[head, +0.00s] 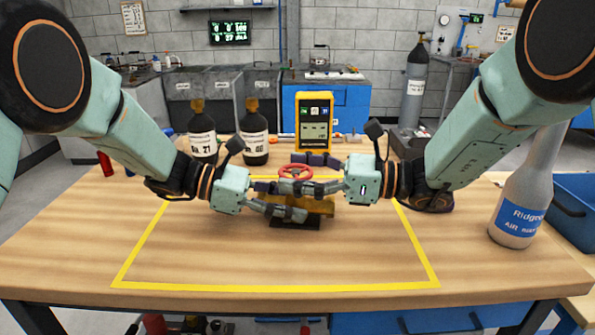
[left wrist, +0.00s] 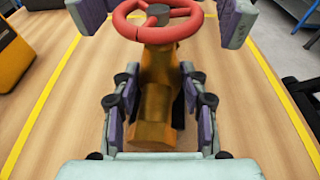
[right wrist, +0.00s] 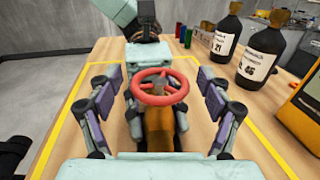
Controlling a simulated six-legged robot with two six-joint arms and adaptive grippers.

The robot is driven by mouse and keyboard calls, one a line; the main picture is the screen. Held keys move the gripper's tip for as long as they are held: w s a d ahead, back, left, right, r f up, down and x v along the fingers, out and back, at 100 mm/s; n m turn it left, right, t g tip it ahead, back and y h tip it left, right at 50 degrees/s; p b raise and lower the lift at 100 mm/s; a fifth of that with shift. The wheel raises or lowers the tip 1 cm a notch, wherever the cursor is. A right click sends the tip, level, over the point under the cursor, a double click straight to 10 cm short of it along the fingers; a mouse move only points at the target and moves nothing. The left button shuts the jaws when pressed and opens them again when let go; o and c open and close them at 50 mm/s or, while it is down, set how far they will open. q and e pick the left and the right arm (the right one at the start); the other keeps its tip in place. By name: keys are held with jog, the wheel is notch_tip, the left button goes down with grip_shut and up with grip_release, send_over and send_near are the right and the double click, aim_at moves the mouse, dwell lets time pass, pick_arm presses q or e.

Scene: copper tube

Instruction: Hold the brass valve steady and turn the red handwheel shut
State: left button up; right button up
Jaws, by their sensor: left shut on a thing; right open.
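The brass valve (head: 321,206) stands on a dark base at the middle of the table, with the red handwheel (head: 295,171) on top. My left gripper (head: 290,203) is low at the valve, shut on its brass body; the left wrist view shows the body (left wrist: 155,115) between its fingers. My right gripper (head: 297,174) is higher and open, one finger on each side of the handwheel. In the right wrist view the red rim (right wrist: 158,100) lies between these spread fingers, apart from both pads. My fingers hide part of the valve in the head view.
Yellow tape (head: 275,287) marks a rectangle on the wooden table (head: 80,255). Two dark bottles (head: 254,135) and a yellow meter (head: 314,128) stand behind the valve. A grey bottle (head: 520,205) stands at the right edge. The table front is clear.

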jog(key=shift+c, duration=0.4)
jog(key=c, duration=1.1)
jog(key=shift+s+a+m+t+h, duration=0.1)
jog(key=shift+m+t+h, duration=0.3)
jog(key=shift+m+t, duration=0.6)
jog(key=shift+a+m+t+h, duration=0.1)
jog(key=shift+m+t+h, duration=0.4)
jog(key=shift+t, duration=0.9)
jog(key=shift+d+m+t+h, duration=0.1)
jog(key=shift+m+t+h, duration=0.3)
jog(key=shift+m+t, duration=0.45)
jog(key=shift+t, duration=0.25)
jog(key=o, duration=1.2)
jog(key=shift+d, duration=0.1)
jog(key=shift+d, duration=0.1)
jog(key=shift+v, duration=5.85)
